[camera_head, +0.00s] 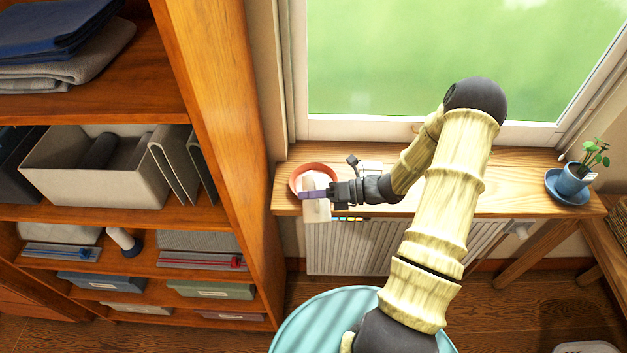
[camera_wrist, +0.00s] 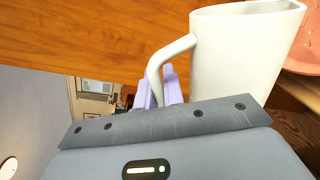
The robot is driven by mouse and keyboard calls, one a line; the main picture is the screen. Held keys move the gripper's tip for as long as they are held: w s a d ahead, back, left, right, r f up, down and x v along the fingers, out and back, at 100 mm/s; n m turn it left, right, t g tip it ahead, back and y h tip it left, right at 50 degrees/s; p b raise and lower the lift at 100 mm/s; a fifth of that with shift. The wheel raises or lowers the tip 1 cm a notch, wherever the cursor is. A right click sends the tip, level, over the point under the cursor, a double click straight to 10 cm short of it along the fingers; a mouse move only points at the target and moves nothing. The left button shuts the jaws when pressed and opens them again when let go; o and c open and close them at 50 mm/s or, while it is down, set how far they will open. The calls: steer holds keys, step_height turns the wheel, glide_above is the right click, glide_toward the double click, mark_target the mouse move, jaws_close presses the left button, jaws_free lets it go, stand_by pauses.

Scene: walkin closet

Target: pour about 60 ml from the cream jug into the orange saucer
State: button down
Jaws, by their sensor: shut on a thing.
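The cream jug (camera_head: 316,210) is held by its handle in my gripper (camera_head: 314,195), at the left end of the window sill. In the wrist view the jug (camera_wrist: 235,55) fills the upper right, and the purple fingers (camera_wrist: 160,88) close on its handle. The orange saucer (camera_head: 298,171) rests on the sill, with the jug overlapping its front part in the head view. The saucer (camera_wrist: 306,45) also shows at the right edge of the wrist view, beside the jug's mouth. I cannot tell the jug's exact tilt. No liquid or stream is visible, and the inside of the jug is hidden.
The wooden sill (camera_head: 500,195) runs below the window, with a potted plant (camera_head: 574,180) on a blue saucer at its right end. A tall wooden shelf unit (camera_head: 225,100) stands close on the left. A white radiator (camera_head: 345,250) is below the sill.

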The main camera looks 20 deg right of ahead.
steer(key=shift+w+d+f+m+g, duration=0.1)
steer(key=shift+w+m+g, duration=0.2)
steer(key=shift+w+m, duration=0.25)
stand_by(1.4)
steer(key=s+n+t+b, duration=0.1)
steer(key=s+n, duration=0.1)
steer(key=n, duration=0.1)
steer(key=shift+s+a, duration=0.15)
steer(key=shift+a, duration=0.05)
steer(key=shift+s+n, duration=0.15)
steer(key=shift+n, duration=0.2)
steer(key=shift+a, duration=0.1)
steer(key=shift+s+a+f+n+t+b, duration=0.1)
steer(key=shift+s+n+t+b, duration=0.25)
steer(key=shift+n+b, duration=0.25)
stand_by(1.1)
steer(key=shift+s+f, duration=0.1)
